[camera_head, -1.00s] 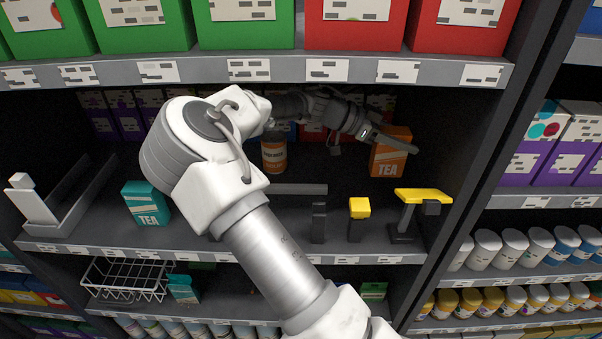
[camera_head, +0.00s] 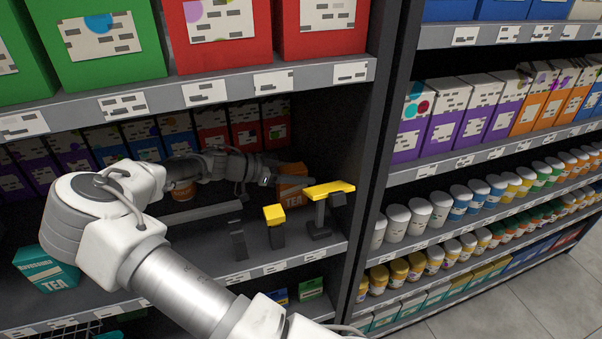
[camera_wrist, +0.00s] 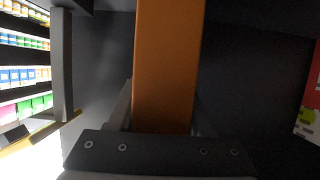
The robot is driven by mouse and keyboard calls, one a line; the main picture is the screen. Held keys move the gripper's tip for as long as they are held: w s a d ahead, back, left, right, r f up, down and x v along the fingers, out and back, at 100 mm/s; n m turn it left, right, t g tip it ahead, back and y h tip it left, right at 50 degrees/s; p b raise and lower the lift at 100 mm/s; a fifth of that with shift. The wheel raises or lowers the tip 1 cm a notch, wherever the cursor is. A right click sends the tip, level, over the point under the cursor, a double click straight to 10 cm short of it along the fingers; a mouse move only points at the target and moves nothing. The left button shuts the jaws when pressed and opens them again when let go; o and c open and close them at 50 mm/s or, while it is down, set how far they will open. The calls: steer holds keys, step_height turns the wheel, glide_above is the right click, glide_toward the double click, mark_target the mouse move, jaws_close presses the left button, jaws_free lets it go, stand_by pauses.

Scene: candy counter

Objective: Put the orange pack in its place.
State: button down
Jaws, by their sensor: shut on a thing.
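The orange pack (camera_head: 291,183), a box marked TEA, is at the right end of the middle shelf bay, behind a yellow-topped stand. My gripper (camera_head: 268,178) reaches in from the left and is shut on it. In the wrist view the orange pack (camera_wrist: 168,65) stands out between the two fingers and fills the middle of the picture. The head view does not clearly show whether its base touches the shelf. The stand hides part of the pack's right side.
A tall yellow-topped stand (camera_head: 328,188) and a short yellow-topped post (camera_head: 274,213) are at the shelf's front, with a dark post (camera_head: 238,240) to their left. A teal tea pack (camera_head: 45,270) is far left. An orange can (camera_head: 182,191) is behind my arm. Boxes line the back.

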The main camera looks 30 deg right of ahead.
steer(key=shift+f, duration=0.15)
steer(key=shift+c, duration=1.6)
jaws_free()
steer(key=shift+r, duration=0.25)
steer(key=b+v, duration=0.1)
steer(key=v, duration=1.1)
steer(key=shift+w, duration=0.1)
